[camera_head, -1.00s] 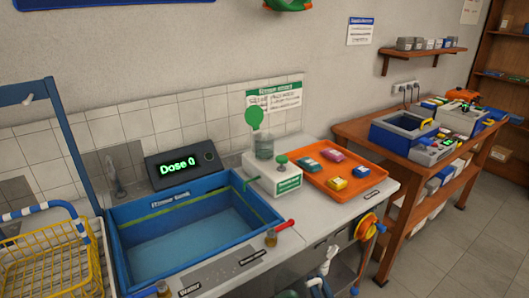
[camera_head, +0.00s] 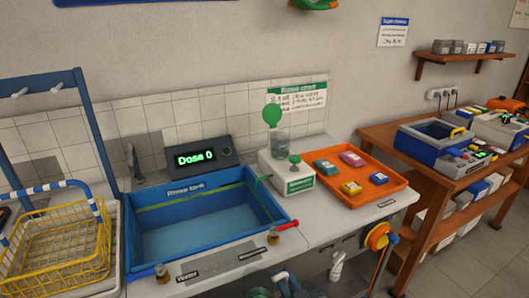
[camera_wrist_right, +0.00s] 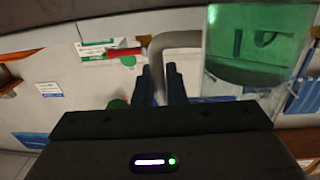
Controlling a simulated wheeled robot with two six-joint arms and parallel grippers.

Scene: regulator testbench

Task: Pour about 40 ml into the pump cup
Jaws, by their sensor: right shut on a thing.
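A clear cup (camera_head: 281,146) stands on a white box (camera_head: 284,181) beside the tank, behind a green disc; it looks like the pump cup, and I see no clear liquid level in it. The display (camera_head: 199,157) reads "Dose 0". In the right wrist view my right gripper (camera_wrist_right: 160,70) is shut on the grey handle (camera_wrist_right: 160,42) of a clear jug (camera_wrist_right: 255,50) with a green tint inside; its fill level is unclear. In the head view the right gripper (camera_head: 284,281) is low at the bottom edge, in front of the counter. My left gripper is out of view.
The blue rinse tank (camera_head: 136,262) is left of the white box, and the orange tray (camera_head: 395,181) with small coloured blocks is right of it. A red-handled valve (camera_head: 286,225) is at the counter front. A yellow basket (camera_head: 58,245) stands at left.

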